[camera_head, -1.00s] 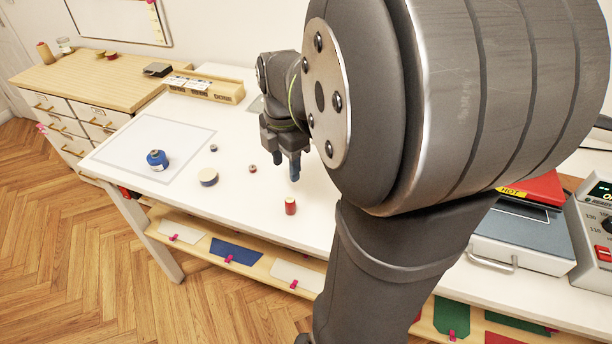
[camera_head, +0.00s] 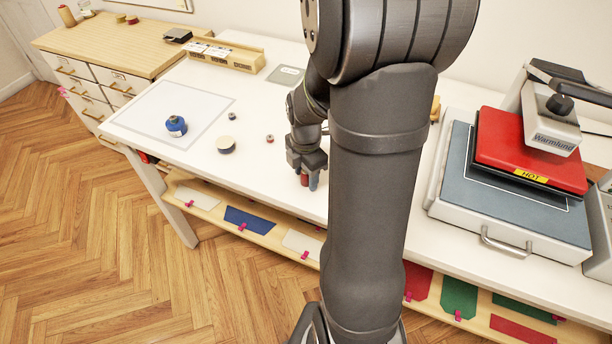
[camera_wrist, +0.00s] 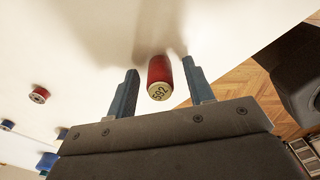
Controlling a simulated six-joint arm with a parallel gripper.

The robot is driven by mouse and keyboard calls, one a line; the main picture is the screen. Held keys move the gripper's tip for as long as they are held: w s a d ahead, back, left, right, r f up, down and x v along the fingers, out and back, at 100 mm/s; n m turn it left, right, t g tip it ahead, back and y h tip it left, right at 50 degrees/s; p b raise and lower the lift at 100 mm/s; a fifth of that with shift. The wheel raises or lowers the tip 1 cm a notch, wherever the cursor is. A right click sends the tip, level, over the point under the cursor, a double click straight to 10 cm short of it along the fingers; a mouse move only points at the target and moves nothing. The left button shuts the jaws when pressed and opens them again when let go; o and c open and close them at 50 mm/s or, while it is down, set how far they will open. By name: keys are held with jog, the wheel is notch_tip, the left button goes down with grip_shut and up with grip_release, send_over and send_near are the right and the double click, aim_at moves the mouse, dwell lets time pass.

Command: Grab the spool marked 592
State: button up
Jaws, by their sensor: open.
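The red spool (camera_wrist: 160,72) shows in the wrist view with 592 on its pale end. It stands between the two blue-grey fingers of my gripper (camera_wrist: 160,90), with a gap on each side. In the head view my gripper (camera_head: 309,182) is low over the front part of the white table (camera_head: 265,185). There the spool (camera_head: 304,180) is partly hidden by the fingers. My gripper is open and holds nothing.
A small red spool (camera_head: 270,138), a dark-sided spool with a pale top (camera_head: 226,144), a small grey spool (camera_head: 232,115) and a blue spool (camera_head: 176,126) stand to the left. A heat press with a red HOT plate (camera_head: 530,150) is on the right. The table's front edge is close.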

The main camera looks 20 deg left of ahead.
jog(key=shift+f, duration=0.25)
grip_shut()
jog(key=shift+r, duration=0.1)
